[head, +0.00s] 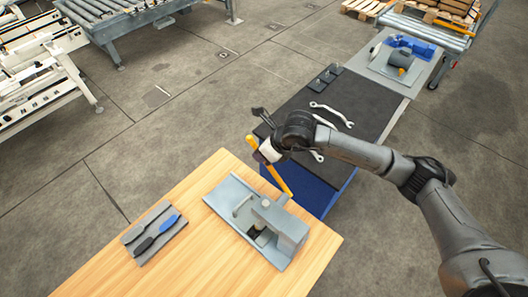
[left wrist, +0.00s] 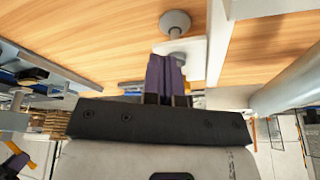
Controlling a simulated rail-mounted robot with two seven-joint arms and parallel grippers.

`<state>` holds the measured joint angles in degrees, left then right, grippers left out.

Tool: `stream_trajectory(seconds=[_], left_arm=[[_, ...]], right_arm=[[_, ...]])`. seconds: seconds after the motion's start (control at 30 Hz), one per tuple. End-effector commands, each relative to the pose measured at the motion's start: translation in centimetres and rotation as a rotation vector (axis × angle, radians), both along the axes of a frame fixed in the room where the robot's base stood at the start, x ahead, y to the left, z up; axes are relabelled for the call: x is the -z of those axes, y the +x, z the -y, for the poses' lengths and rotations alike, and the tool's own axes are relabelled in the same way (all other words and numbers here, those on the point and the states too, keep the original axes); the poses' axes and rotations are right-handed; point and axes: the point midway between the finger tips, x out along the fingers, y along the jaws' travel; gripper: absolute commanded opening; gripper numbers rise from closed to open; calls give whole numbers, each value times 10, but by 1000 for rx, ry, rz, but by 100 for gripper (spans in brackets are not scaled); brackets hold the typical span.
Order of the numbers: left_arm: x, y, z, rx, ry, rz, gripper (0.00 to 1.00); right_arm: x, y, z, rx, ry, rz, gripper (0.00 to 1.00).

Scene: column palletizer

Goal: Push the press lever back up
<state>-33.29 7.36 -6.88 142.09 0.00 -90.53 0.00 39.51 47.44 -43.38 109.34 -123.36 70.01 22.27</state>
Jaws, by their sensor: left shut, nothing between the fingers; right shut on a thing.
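The grey press (head: 270,222) stands on a metal base plate (head: 228,196) on the wooden table. Its yellow-orange lever (head: 282,184) slants from the press body up and to the left. My right gripper (head: 259,152) is at the upper part of the lever, shut on it; the wrist partly hides the contact. My left gripper is outside the head view. In the left wrist view its dark purple fingers (left wrist: 165,76) are shut together with nothing between them, close to a wooden surface (left wrist: 95,35).
A grey tray (head: 154,232) with black and blue handled tools lies left of the press. Behind is a dark-topped bench (head: 325,92) with wrenches, and a grey plate with a blue device (head: 410,46). A round grey disc (left wrist: 175,23) shows near the left fingers.

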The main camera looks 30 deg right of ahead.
Motion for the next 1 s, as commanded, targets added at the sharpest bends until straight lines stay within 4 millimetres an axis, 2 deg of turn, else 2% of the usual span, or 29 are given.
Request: stream_trajectory(seconds=[0.13, 0.17, 0.43, 0.77, 1.0], left_arm=[[-1, 0, 0, 0, 0, 0, 0], [-1, 0, 0, -1, -1, 0, 0], [-1, 0, 3, -7, -11, 0, 0], [0, 0, 4, -9, -14, 0, 0], [6, 0, 2, -5, -8, 1, 0]], right_arm=[[-4, 0, -1, -4, 3, 6, 0], [-4, 0, -1, -4, 4, 7, 19], [-3, 0, -1, -3, 2, 4, 43], [-6, -2, 2, -1, 0, 3, 43], [-38, -20, 15, -2, 0, 6, 43]])
